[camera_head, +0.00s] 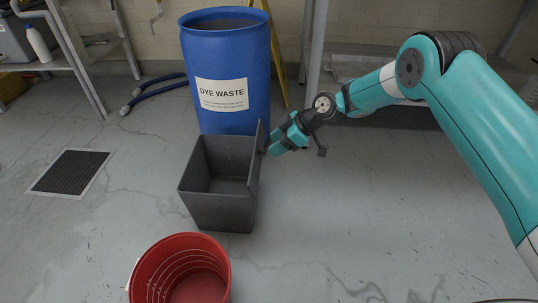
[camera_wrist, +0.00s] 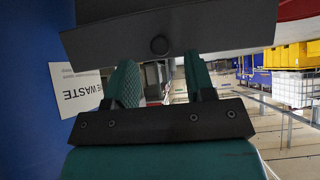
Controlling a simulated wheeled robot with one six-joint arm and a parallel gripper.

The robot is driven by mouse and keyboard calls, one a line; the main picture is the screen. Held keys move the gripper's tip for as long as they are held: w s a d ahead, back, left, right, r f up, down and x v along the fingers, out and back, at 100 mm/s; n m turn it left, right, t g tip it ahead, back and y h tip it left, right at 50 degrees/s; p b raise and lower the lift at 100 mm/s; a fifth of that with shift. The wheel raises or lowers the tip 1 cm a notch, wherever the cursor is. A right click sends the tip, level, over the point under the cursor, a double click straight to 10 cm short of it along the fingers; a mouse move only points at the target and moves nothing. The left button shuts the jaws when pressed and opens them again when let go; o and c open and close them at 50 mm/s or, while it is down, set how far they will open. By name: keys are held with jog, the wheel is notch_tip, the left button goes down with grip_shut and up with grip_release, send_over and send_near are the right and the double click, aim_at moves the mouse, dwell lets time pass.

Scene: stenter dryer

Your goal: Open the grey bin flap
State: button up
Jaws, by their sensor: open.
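The grey bin (camera_head: 218,190) stands on the floor in front of the blue drum, its inside visible and empty. Its grey flap (camera_head: 256,160) stands raised, nearly upright, along the bin's right side. My gripper (camera_head: 275,146) is just right of the flap, at its outer face. In the wrist view, my gripper's two teal fingers (camera_wrist: 161,80) are apart with nothing between them. A dark grey panel with a round knob, seemingly the flap (camera_wrist: 215,28), lies across the fingertips. I cannot tell whether they touch it.
The blue dye waste drum (camera_head: 232,70) stands close behind the bin. A red bucket (camera_head: 180,270) is in front. A floor grate (camera_head: 72,173) lies to the left. The floor right of the bin is clear.

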aim_at(265, 151)
jog(key=shift+b+x, duration=0.55)
jog(key=shift+x, duration=1.2)
jog(key=c, duration=0.9)
jog(key=shift+d+f+y+b, duration=0.75)
jog(key=shift+y+b, duration=0.1)
jog(key=shift+y, duration=0.35)
jog(key=shift+d+f+y+b, duration=0.15)
jog(key=shift+d+y+b, duration=0.05)
jog(key=shift+y+b, duration=0.35)
jog(key=shift+d+y+b, duration=0.2)
jog(key=shift+y+b, duration=0.3)
jog(key=shift+y, duration=0.05)
jog(key=o, duration=0.9)
